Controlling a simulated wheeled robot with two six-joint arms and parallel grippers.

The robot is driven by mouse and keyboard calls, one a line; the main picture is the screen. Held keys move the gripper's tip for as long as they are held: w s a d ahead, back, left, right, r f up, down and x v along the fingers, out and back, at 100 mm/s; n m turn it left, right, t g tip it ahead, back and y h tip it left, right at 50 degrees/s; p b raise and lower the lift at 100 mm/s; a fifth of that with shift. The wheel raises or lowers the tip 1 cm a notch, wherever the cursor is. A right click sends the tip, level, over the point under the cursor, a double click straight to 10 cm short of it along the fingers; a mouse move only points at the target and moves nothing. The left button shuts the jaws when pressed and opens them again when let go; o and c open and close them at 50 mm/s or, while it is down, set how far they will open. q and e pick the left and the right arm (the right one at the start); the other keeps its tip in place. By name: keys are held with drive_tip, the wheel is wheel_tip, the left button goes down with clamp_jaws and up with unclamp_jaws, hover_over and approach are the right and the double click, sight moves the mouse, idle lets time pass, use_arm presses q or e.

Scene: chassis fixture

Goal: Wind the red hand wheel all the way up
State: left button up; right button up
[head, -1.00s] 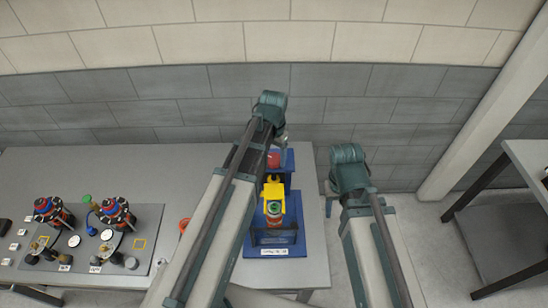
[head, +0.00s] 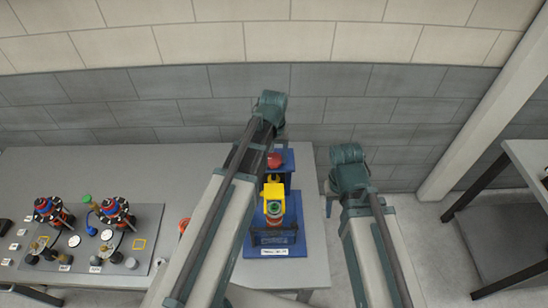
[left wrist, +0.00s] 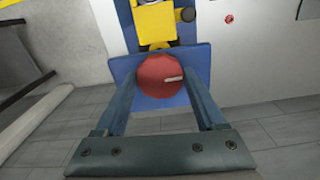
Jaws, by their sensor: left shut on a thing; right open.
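The red hand wheel (head: 274,160) sits at the back of a blue fixture (head: 284,249), partly beside my left arm. In the left wrist view the wheel (left wrist: 160,76) is round with a pale mark on its right half. My left gripper (left wrist: 163,82) has one finger on each side of the wheel and is shut on it. A yellow part (head: 273,191) stands in front of the wheel and holds a green-topped piece (head: 274,209). My right gripper (head: 328,205) is open and empty, right of the fixture. Most of it is hidden by my arm.
The grey table (head: 190,160) carries the fixture near its right end. A grey board (head: 140,215) with several red, blue and black parts lies at the left. An orange-red round thing (head: 184,224) is near my left arm. Another table (head: 530,160) stands at the far right.

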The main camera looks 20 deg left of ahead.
use_arm(q)
drive_tip(key=n, duration=0.4)
drive_tip(key=shift+n, duration=0.3)
drive_tip(key=n, duration=0.3)
drive_tip(key=shift+n, duration=0.3)
drive_tip(key=n, duration=0.7)
drive_tip(key=shift+n, duration=0.7)
